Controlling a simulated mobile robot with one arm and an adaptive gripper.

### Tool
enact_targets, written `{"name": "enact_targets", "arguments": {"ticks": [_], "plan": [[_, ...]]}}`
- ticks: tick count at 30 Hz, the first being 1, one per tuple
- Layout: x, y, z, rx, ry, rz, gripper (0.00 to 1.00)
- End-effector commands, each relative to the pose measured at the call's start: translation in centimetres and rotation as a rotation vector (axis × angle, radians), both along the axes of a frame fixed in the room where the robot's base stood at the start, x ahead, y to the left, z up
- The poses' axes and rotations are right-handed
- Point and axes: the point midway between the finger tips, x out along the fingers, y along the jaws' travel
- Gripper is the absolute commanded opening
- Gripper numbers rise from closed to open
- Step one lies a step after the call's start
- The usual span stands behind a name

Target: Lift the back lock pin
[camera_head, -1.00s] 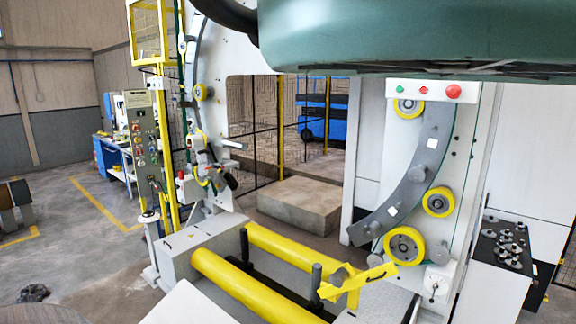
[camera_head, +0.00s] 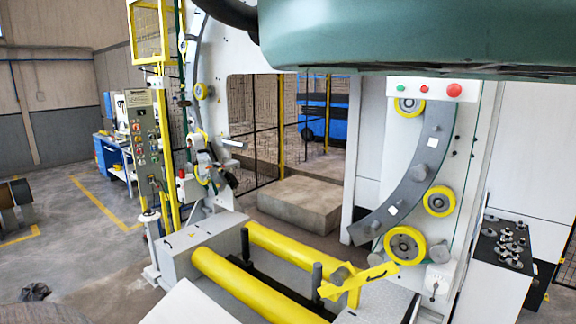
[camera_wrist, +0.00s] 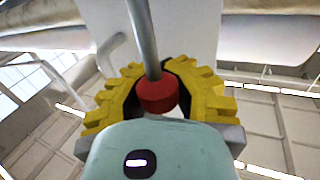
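In the wrist view, a red cylindrical knob (camera_wrist: 158,94) sits on the end of a grey metal rod (camera_wrist: 142,35) that comes down from the top of the picture. It looks like the lock pin's handle. The toothed yellow fingers of my gripper (camera_wrist: 161,74) curve around the knob on its left and right. Their dark inner sides are close to it. I cannot tell whether they press on it. My teal gripper housing hides the area below. In the head view my gripper is out of sight, and I cannot make out this knob there.
Yellow rollers (camera_head: 255,287) and short dark posts (camera_head: 317,281) lie low in front. A white frame carries a curved grey ring section (camera_head: 428,150) with yellow wheels (camera_head: 405,245). A control panel (camera_head: 137,140) stands at left. In the wrist view, a bent grey bar (camera_wrist: 110,52) is left of the knob.

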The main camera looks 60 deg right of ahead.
Motion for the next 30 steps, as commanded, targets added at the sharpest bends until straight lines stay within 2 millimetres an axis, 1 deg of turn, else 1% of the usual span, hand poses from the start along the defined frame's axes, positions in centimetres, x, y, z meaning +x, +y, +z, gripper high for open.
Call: {"name": "enact_targets", "arguments": {"ticks": [13, 24, 30], "plan": [[0.3, -0.2, 0.2, 0.005, 0.004, -0.005, 0.0], [0.4, -0.2, 2.4, 0.008, 0.0, -0.003, 0.0], [0.4, -0.4, 2.7, 0.0, 0.001, -0.009, 0.0]]}}
